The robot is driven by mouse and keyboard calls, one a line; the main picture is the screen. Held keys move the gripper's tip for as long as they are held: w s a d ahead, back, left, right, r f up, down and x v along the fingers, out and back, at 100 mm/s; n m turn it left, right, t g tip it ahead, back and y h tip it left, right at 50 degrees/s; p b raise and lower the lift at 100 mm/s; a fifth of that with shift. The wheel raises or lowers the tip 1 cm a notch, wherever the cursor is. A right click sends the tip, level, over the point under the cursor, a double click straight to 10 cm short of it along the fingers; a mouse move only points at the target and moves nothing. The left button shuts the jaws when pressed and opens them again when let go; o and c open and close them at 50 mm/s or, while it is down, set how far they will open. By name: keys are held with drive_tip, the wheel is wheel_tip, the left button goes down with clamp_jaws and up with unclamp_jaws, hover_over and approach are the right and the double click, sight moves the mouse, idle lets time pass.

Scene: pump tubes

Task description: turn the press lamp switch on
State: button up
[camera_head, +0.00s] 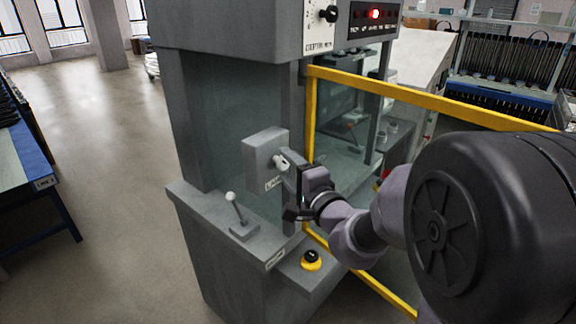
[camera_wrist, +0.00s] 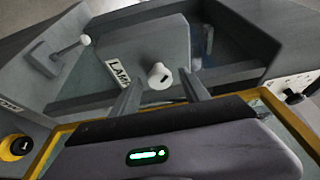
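The lamp switch is a white rotary knob (camera_wrist: 159,76) on a grey box, beside a label (camera_wrist: 117,73) that reads "LAMP" in part in the wrist view. The grey box (camera_head: 259,152) sticks out from the press column in the head view, where the knob (camera_head: 279,161) is partly hidden by my gripper. My gripper (camera_wrist: 160,92) is open, its two fingers to either side of the knob and a little short of it. I cannot tell whether either finger touches the knob. In the head view my gripper (camera_head: 290,172) is in front of the box.
A lever with a white ball (camera_head: 231,197) stands on the ledge to the left. A black button on a yellow base (camera_head: 311,260) sits below my gripper. A yellow frame (camera_head: 310,110) runs close behind my arm. A red lamp (camera_head: 375,14) glows on the upper panel.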

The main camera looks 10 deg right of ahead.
clamp_jaws()
drive_tip(key=shift+r, duration=0.1)
drive_tip(key=shift+r+m+g+p, duration=0.2)
drive_tip(key=shift+m+g+p, duration=0.15)
drive_tip(key=shift+p, duration=0.5)
drive_tip(key=m+p, duration=0.2)
drive_tip(key=p, duration=0.1)
drive_tip(key=shift+r+g, duration=0.2)
drive_tip(key=shift+g, duration=0.05)
drive_tip(key=m+g+p, duration=0.1)
drive_tip(key=m+p, duration=0.1)
drive_tip(key=p, duration=0.1)
drive_tip(key=m+g+p, duration=0.1)
drive_tip(key=p, duration=0.2)
drive_tip(key=shift+w+d+r+m+y, duration=0.1)
drive_tip(key=shift+d+r+m+y, duration=0.05)
drive_tip(key=shift+m+y, duration=0.2)
drive_tip(key=m+g+y+p, duration=0.1)
drive_tip(key=m+p, duration=0.2)
drive_tip(key=p, duration=0.2)
drive_tip(key=m+g+y+p, duration=0.1)
drive_tip(key=m+g+p, duration=0.1)
drive_tip(key=m+p, duration=0.1)
drive_tip(key=shift+w+d+y+p, duration=0.2)
drive_tip(key=shift+y+p, duration=0.15)
drive_tip(key=shift+p, duration=0.55)
drive_tip(key=shift+f, duration=0.25)
